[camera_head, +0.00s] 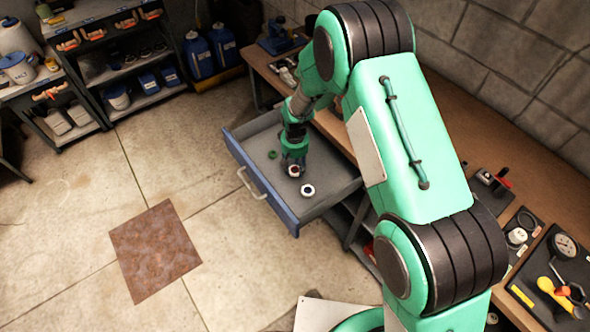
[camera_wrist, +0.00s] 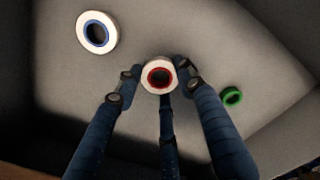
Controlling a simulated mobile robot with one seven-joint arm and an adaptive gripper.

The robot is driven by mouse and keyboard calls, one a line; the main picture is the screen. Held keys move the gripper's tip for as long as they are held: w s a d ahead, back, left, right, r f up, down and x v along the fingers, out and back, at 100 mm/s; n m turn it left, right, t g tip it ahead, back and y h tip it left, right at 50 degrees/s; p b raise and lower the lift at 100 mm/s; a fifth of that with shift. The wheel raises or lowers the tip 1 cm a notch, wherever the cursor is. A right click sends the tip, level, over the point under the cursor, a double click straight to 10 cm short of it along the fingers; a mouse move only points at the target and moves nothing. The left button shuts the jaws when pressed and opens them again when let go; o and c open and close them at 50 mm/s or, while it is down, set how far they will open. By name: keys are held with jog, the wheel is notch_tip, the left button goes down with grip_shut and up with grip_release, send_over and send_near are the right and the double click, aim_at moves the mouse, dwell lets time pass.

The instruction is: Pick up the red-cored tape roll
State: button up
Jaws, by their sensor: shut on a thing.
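The red-cored tape roll (camera_wrist: 148,77) is white with a red inner ring. It sits between the fingertips of my gripper (camera_wrist: 159,82) in the wrist view, and the fingers are shut on it. In the head view the red-cored roll (camera_head: 294,171) shows at the tip of my gripper (camera_head: 293,163), inside the open drawer (camera_head: 262,201). I cannot tell whether the roll touches the drawer floor. Part of its rim is hidden by the fingers.
A white roll with a blue core (camera_wrist: 97,33) lies in the drawer, also seen in the head view (camera_head: 307,190). A small green roll (camera_wrist: 232,96) lies on the other side. The drawer walls surround my gripper. The workbench (camera_head: 440,130) stands right of the drawer.

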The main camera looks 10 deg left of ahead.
notch_tip(320, 180, up, 8)
jog(key=p, duration=0.1)
jog(key=shift+r, duration=0.15)
